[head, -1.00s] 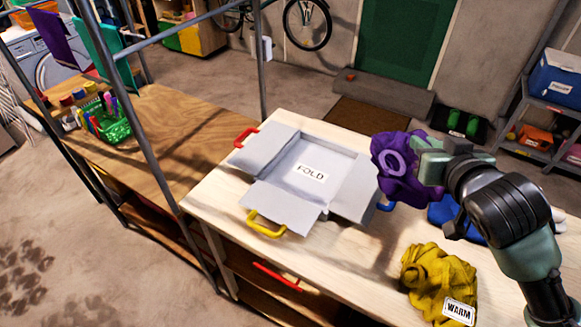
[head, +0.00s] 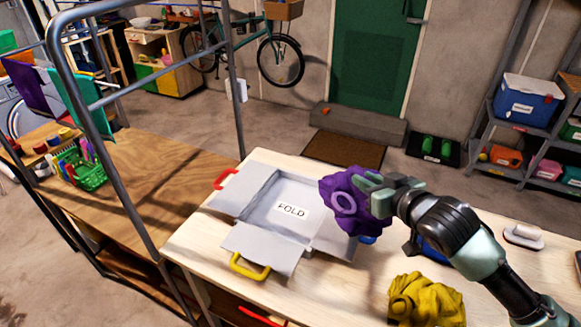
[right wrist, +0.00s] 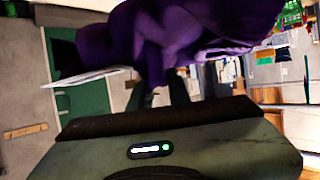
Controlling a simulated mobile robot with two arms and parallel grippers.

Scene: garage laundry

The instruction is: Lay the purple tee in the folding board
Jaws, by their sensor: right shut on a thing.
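The purple tee (head: 347,203) is a crumpled bundle with a lighter ring on it. My right gripper (head: 372,190) is shut on it, at the right side of the folding board. The tee also fills the top of the right wrist view (right wrist: 190,35). The grey folding board (head: 262,262) lies open on the pale table, with a "FOLD" label in its empty middle. The tee overlaps the board's right flap in the head view; I cannot tell its exact height. My left gripper is not in view.
A crumpled yellow cloth (head: 425,300) lies on the pale table (head: 365,275) at the front right. A blue item (head: 428,250) is partly behind my right arm. A metal frame (head: 110,165) rises left of the board. A green basket (head: 85,172) stands on the wooden bench.

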